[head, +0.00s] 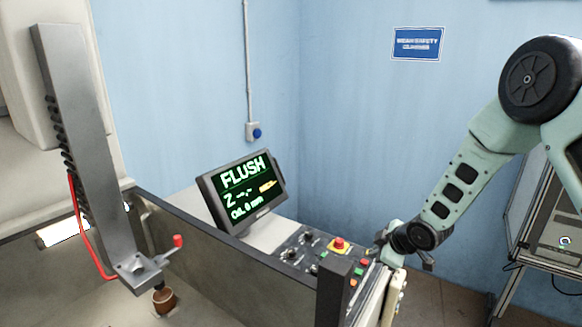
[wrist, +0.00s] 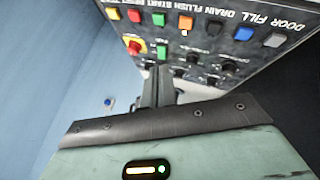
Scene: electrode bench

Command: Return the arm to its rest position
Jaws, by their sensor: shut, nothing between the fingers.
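My arm reaches in from the right in the head view, bent down toward the control panel (head: 305,246). My gripper (head: 374,252) is at the panel's right end, small and partly hidden by its own wrist. In the wrist view my gripper (wrist: 160,72) shows as dark fingers closed together with nothing between them. The fingers point at the panel (wrist: 205,75), over its near edge. I cannot tell whether they touch it.
A monitor (head: 241,188) reads FLUSH. A red emergency button (head: 339,244) sits on a yellow base. The wrist view shows a row of coloured buttons, including an orange one (wrist: 182,19). A dark post (head: 333,290) stands close left of my gripper. A cabinet (head: 548,220) stands right.

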